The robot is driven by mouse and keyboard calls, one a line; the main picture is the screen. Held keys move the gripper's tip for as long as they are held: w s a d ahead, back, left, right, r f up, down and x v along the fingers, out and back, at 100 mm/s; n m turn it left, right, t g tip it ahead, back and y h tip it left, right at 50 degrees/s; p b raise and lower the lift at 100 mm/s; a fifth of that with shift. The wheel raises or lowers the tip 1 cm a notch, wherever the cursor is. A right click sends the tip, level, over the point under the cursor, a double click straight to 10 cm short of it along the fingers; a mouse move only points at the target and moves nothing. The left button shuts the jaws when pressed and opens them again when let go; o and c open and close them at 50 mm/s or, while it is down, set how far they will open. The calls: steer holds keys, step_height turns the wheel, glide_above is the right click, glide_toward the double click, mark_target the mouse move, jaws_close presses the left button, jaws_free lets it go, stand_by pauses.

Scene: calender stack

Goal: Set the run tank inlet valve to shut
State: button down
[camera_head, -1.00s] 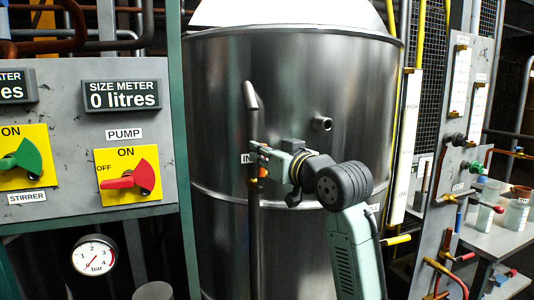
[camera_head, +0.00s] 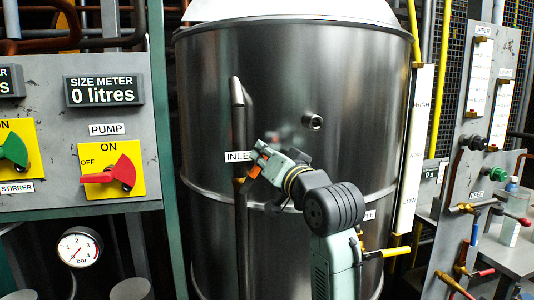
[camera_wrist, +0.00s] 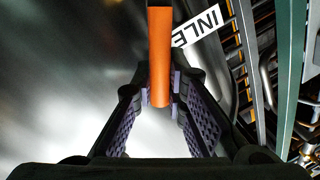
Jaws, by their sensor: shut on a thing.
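The run tank (camera_head: 350,100) is a large steel vessel in the middle of the head view. A dark inlet pipe (camera_head: 241,225) runs up its front, with a white INLET label (camera_head: 236,157) beside it, partly covered by my gripper. My gripper (camera_head: 256,167) is at the pipe, just right of and below the label, tilted down to the left. In the wrist view my gripper (camera_wrist: 160,92) has its padded fingers on both sides of an orange valve handle (camera_wrist: 160,50) and is shut on it. The valve body is mostly hidden, so I cannot tell its setting.
At left is a panel with a size meter (camera_head: 104,91) reading 0 litres and a red pump switch (camera_head: 113,176). A pressure gauge (camera_head: 80,247) is below it. A yellow handle (camera_head: 388,252) sits right of my arm. A valve panel (camera_head: 463,185) stands at right.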

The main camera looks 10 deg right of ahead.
steer(key=d+f+m+h, duration=0.1)
steer(key=d+f+m, duration=0.1)
steer(key=f+m, duration=0.2)
steer(key=d+f+m+t+h+p, duration=0.1)
steer(key=f+m, duration=0.3)
steer(key=m, duration=0.6)
steer(key=shift+d+h, duration=0.6)
steer(key=shift+d, duration=0.2)
steer(key=shift+f, duration=0.1)
steer(key=c, duration=1.6)
jaws_free()
steer(key=s, duration=0.4)
steer(key=s+f, duration=0.1)
steer(key=s, duration=0.2)
steer(key=s+f, duration=0.1)
steer(key=s, duration=0.3)
steer(key=shift+s+d+f, duration=0.1)
steer(key=shift+s+d, duration=0.05)
steer(key=shift+s, duration=0.2)
